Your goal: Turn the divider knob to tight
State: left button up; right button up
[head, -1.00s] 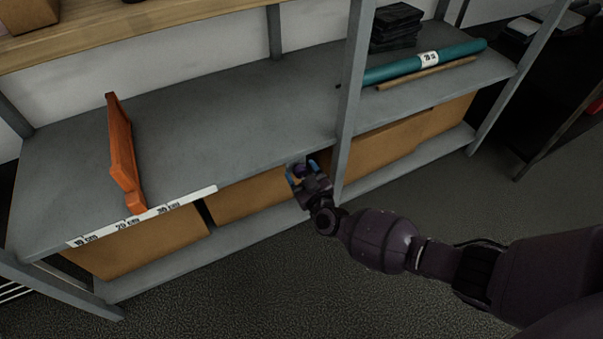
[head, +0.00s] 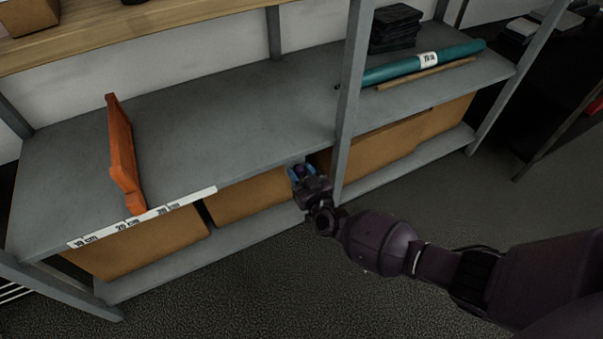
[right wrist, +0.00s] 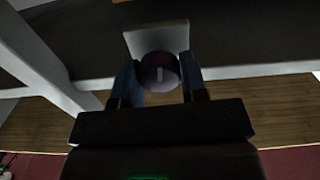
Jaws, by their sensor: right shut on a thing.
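The divider knob (right wrist: 160,66) is a round, dark purple knob with a pale pointer mark, in front of a light plate (right wrist: 158,36) in the right wrist view. The mark stands nearly upright in that view. My right gripper (right wrist: 158,78) has its blue fingers on both sides of the knob and is shut on it. In the head view my right gripper (head: 301,171) is at the front edge of the grey shelf, left of the upright post; the knob is mostly hidden there. The orange divider (head: 122,155) stands on the shelf at left. No tight marking is readable. My left gripper is not in view.
The grey shelf (head: 230,130) is bare between the divider and the post (head: 350,100). A white scale strip (head: 190,202) runs along its front edge. Cardboard boxes (head: 250,197) sit below. A teal roll (head: 400,70) lies right of the post.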

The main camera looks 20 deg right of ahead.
jog(key=m, duration=0.3)
jog(key=shift+f+m, duration=0.1)
jog(key=shift+m, duration=0.2)
jog(key=m, duration=0.4)
jog(key=shift+m, duration=0.3)
jog(key=m, duration=0.4)
jog(key=shift+d, duration=0.1)
jog(key=shift+m, duration=2.1)
jog(key=o, duration=0.9)
